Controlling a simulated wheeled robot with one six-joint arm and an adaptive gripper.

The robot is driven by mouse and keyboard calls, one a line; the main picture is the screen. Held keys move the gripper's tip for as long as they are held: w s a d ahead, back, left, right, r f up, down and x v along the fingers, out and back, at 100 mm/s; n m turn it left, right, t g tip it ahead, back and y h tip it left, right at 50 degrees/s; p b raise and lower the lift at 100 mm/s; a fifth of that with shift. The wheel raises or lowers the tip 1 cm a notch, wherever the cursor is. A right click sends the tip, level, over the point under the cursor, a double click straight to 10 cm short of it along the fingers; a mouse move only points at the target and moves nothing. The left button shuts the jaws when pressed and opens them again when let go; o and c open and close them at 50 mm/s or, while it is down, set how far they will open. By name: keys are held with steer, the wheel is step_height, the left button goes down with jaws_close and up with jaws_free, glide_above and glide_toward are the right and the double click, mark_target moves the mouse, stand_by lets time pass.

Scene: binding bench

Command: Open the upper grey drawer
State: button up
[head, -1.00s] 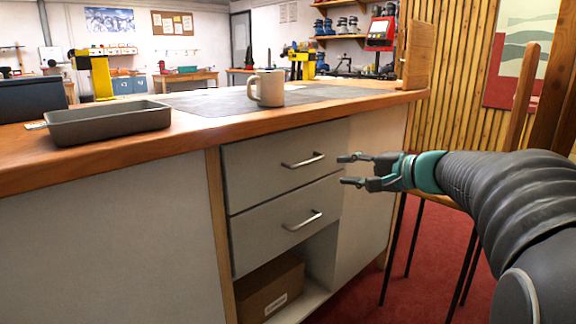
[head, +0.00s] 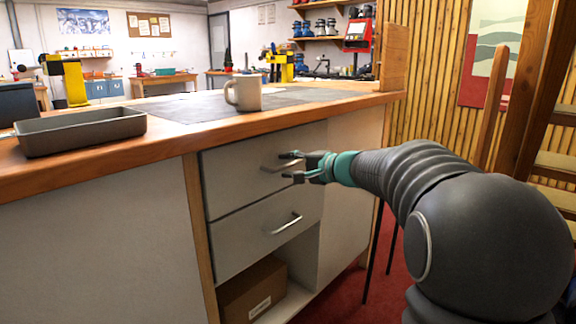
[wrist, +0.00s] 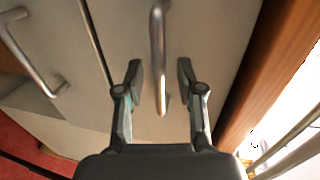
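The upper grey drawer (head: 235,184) is in the bench front, flush with the lower drawer below it. Its metal bar handle (head: 281,165) is partly behind my gripper (head: 289,166) in the head view. In the wrist view the upper drawer's handle (wrist: 157,50) runs lengthwise, with its near end between the fingertips of my gripper (wrist: 160,80). The fingers are apart on either side of the handle, with a gap on both sides. The lower drawer (head: 240,238) has its own handle (head: 287,223), also seen at left in the wrist view (wrist: 30,58).
The wooden benchtop (head: 165,150) overhangs the drawers and carries a grey tray (head: 80,132) and a mug (head: 244,93). A cardboard box (head: 250,291) sits in the open shelf below. Dark thin legs stand on the red carpet (head: 352,290) at right.

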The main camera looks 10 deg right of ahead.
steer(key=shift+w+a+f, duration=0.1)
steer(key=shift+w+a, duration=0.15)
steer(key=shift+w, duration=0.05)
steer(key=shift+c, duration=0.2)
jaws_close()
steer(key=shift+s, duration=0.1)
